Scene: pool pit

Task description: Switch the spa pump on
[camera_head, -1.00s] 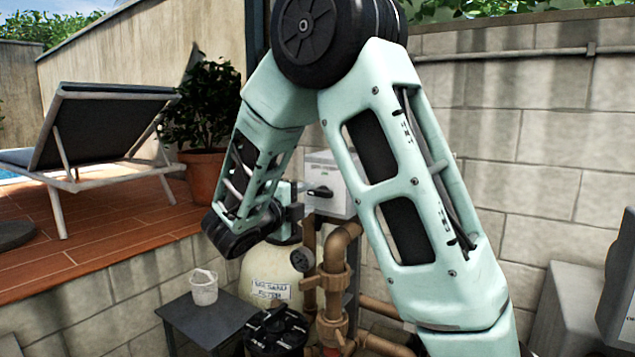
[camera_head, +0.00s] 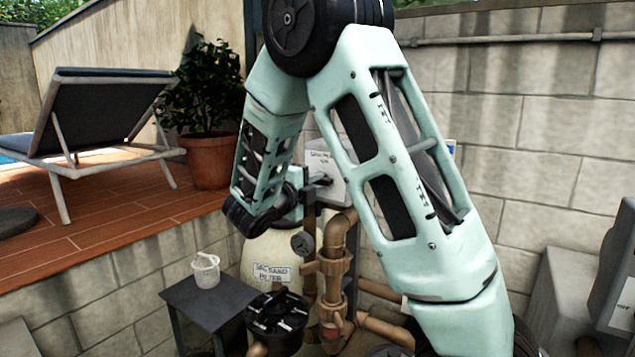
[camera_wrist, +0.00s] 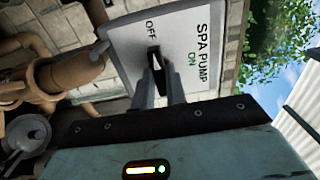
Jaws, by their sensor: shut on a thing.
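The spa pump switch box (camera_wrist: 195,30) is pale grey-white and fills the middle of the wrist view. It is lettered SPA PUMP, with a green ON beside that lettering and OFF near the picture's top edge. Its black handle (camera_wrist: 154,57) points roughly towards OFF. My gripper (camera_wrist: 159,88) is shut on this handle, one finger on each side. In the head view the box (camera_head: 324,167) shows between my arm links, partly covered, and my gripper (camera_head: 312,185) is at its front; the handle is hard to make out there.
Brown pipes (camera_head: 334,265) and the sand filter (camera_head: 268,252) stand below the box. A small dark table (camera_head: 208,301) holds a white bucket (camera_head: 206,270). A block wall (camera_head: 550,130) is behind; a lounger (camera_head: 92,120) and potted plant (camera_head: 207,158) stand on the raised deck.

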